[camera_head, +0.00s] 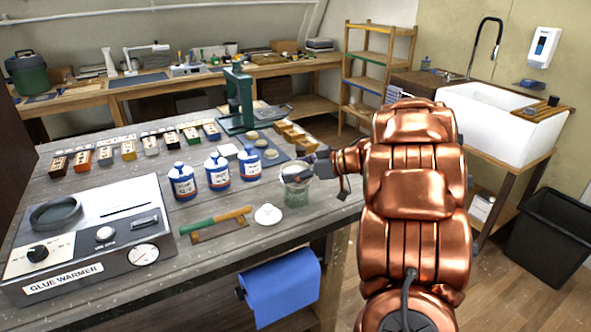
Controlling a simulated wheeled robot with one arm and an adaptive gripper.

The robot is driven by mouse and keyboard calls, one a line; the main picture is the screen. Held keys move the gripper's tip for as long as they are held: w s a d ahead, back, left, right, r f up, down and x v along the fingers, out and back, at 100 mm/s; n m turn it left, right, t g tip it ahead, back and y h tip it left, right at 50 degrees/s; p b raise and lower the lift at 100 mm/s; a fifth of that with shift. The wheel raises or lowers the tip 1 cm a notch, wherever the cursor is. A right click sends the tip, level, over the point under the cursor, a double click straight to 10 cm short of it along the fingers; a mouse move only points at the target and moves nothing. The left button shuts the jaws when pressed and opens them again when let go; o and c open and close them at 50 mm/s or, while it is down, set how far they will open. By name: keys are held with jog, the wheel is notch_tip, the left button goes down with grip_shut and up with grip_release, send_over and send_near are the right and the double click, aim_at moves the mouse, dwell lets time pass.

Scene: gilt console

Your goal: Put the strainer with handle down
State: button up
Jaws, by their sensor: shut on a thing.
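My gripper (316,164) is at the right side of the workbench, at the end of my copper-coloured arm. It is shut on what looks like the strainer with handle (296,172), a small greyish bowl at the mouth of a glass jar (296,192). The strainer is small and partly hidden by the fingers. I cannot tell whether it rests on the jar's rim or hangs just above it.
A white filter-like piece (268,214) lies left of the jar, beside a green-handled tool (215,221). Three blue-and-white bottles (218,173) stand farther left, near the glue warmer (88,240). A green press (238,100) stands behind. The bench's front edge is close.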

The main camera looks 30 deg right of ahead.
jog(key=shift+f, duration=0.25)
jog(key=o, duration=1.2)
jog(key=shift+c, duration=0.2)
jog(key=shift+s+r, duration=0.1)
jog(key=shift+r, duration=0.25)
jog(key=b+v, duration=0.1)
jog(key=v, duration=1)
jog(key=shift+s+d+r, duration=0.2)
jog(key=shift+s+d, duration=0.05)
jog(key=shift+w, duration=0.1)
